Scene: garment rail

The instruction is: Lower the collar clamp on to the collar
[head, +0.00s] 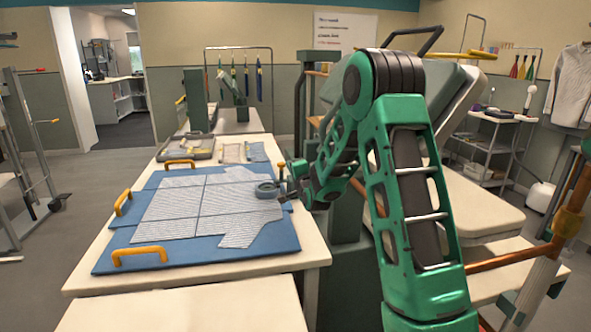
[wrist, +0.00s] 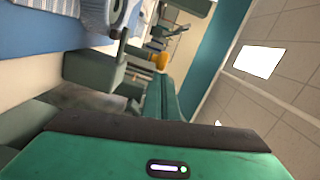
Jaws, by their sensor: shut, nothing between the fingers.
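A striped shirt (head: 170,210) lies flat on a blue board (head: 190,258) on the table. The collar clamp (head: 267,190), a grey ring, is at the shirt's right end, over the collar area. The collar itself is mostly hidden, and I cannot tell whether the ring touches it. An upright with an orange knob (head: 281,165) stands beside the ring. The knob also shows in the wrist view (wrist: 161,60), with part of the pale ring (wrist: 105,14) at the top. My gripper (head: 289,187) is small and partly hidden, just right of the ring. It is shut and empty.
Orange handles (head: 140,254) stand up along the board's left and front edges. A grey tray (head: 186,147) and small cloth pieces (head: 245,152) lie behind the board. My green arm covers the table's right side. The front table (head: 185,307) is bare.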

